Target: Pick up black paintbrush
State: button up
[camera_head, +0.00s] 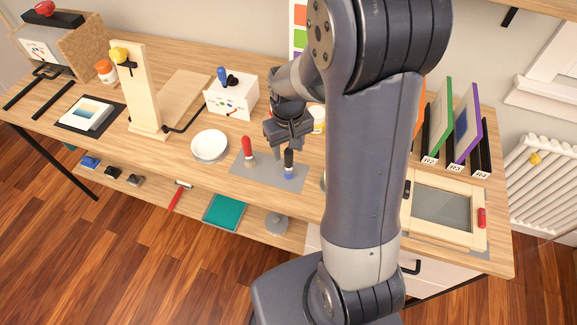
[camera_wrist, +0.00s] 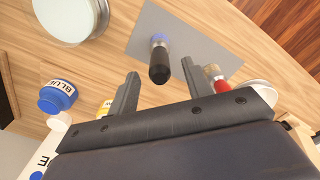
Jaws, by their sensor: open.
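The black paintbrush (camera_head: 289,158) stands upright on a grey mat (camera_head: 262,178), its black handle up and its blue end down. In the wrist view, the black paintbrush (camera_wrist: 159,65) appears ahead of and between the two fingertips. My gripper (camera_head: 290,139) is above the mat, just over the brush handle. In the wrist view, my gripper (camera_wrist: 161,67) is open, with its fingers spread and nothing held. A red-handled brush (camera_head: 248,149) stands to the left on the same mat; it also shows beside one finger in the wrist view (camera_wrist: 219,82).
A white bowl (camera_head: 210,147) stands left of the mat. A white box (camera_head: 232,95) is behind. A blue-labelled jar (camera_wrist: 57,96) and a yellow one (camera_wrist: 105,107) are near the gripper. A framed panel (camera_head: 442,209) lies at right.

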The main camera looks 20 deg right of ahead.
aim_at(289, 156)
jog(key=shift+s+f, duration=0.1)
jog(key=shift+f, duration=1.8)
grip_shut()
